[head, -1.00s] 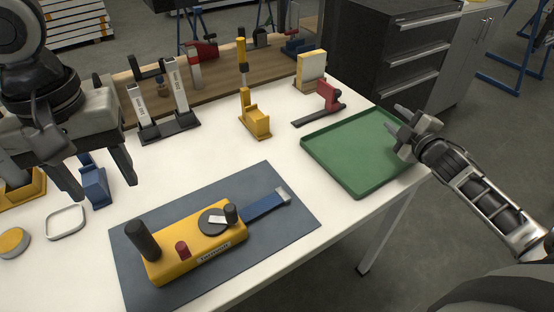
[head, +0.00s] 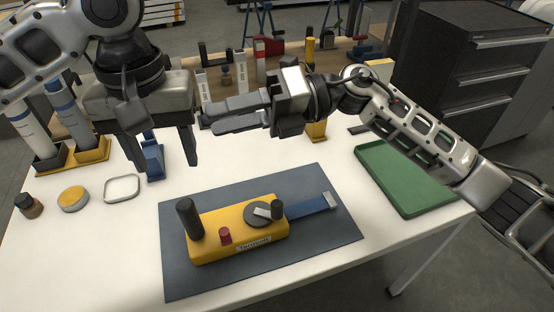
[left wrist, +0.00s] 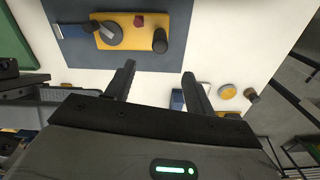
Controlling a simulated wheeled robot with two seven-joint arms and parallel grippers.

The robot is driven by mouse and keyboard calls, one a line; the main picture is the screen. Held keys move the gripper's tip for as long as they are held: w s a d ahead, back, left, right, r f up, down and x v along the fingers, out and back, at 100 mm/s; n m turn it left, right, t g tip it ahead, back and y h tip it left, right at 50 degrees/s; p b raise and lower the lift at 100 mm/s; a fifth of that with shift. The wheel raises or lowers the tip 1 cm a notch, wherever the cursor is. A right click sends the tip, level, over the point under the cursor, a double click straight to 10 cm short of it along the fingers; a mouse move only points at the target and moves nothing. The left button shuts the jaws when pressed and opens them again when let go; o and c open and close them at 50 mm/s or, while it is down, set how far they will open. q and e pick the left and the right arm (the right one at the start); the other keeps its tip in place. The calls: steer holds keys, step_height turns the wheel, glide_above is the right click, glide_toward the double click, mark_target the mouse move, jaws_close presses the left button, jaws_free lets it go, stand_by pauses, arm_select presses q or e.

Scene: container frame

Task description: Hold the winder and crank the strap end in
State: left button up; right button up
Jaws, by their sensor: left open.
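The yellow winder (head: 240,246) lies on a dark blue-grey mat (head: 190,282). It has an upright black handle (head: 189,220) at its left end, a red knob (head: 225,236), and a dark disc with a light crank arm and black crank knob (head: 277,209). A blue strap (head: 305,207) with a metal end runs out from its right end. My left gripper (head: 166,162) is open, fingers down, behind and above the handle. The winder (left wrist: 130,32) is beyond its fingers in the left wrist view. My right gripper (head: 206,121) points left, above and behind the winder, with nothing visible in it.
A green tray (head: 412,209) is at the table's right. A white ring-shaped dish (head: 122,189), a yellow-topped round tin (head: 74,199) and a small dark-capped jar (head: 28,206) stand at the left. A blue holder (head: 153,160) is behind my left gripper. The mat's front is clear.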

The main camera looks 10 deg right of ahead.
mark_target(190, 217)
steer(key=s+a+f+n+g+h, duration=0.1)
steer(key=s+f+n+g+h, duration=0.1)
steer(key=s+f+n+h, duration=0.6)
arm_select(q)
step_height(190, 217, down, 16)
arm_select(e)
steer(key=w+d+m+t+h, duration=0.2)
steer(key=w+d+t+h, duration=0.1)
steer(key=w+d+h, duration=0.2)
steer(key=d+h, duration=0.2)
steer(key=h, duration=0.2)
steer(key=shift+r, duration=0.25)
steer(key=shift+w, duration=0.1)
arm_select(q)
jaws_close()
arm_select(e)
steer(key=shift+o, duration=0.7)
